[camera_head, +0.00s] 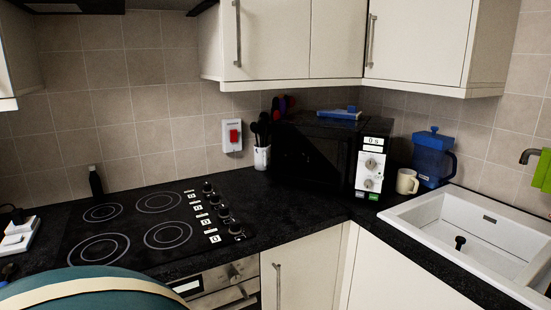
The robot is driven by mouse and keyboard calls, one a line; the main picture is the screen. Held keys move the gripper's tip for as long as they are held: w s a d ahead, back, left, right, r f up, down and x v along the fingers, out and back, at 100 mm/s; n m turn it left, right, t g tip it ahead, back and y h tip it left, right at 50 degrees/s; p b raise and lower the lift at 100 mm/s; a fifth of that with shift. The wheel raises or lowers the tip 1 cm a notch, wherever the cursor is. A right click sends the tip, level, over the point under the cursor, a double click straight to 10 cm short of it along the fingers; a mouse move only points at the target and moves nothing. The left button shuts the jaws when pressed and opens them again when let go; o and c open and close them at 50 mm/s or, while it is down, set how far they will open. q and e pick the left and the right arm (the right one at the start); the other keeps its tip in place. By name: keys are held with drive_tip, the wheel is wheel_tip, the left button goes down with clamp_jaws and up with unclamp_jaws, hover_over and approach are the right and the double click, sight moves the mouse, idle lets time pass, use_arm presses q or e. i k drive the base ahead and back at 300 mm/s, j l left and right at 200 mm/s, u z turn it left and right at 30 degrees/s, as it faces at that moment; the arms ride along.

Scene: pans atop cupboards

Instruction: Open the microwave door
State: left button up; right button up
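The microwave (310,150) stands in the back corner of the black worktop. Its front is dark and its door looks shut, though the dark front makes this hard to see clearly. A light control panel (371,168) with two round knobs and a small display is on the right side of its front. A green button and a white button sit at the bottom of the panel. Neither of my grippers shows in the head view.
A black hob (133,229) with several rings lies left of the microwave. A utensil pot (262,158) stands by its left side. A cream mug (407,181), a blue jug (433,160) and a white sink (478,234) are to the right. Cupboards (270,42) hang above.

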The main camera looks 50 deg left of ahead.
sight(325, 158)
drive_tip(key=u, duration=1.35)
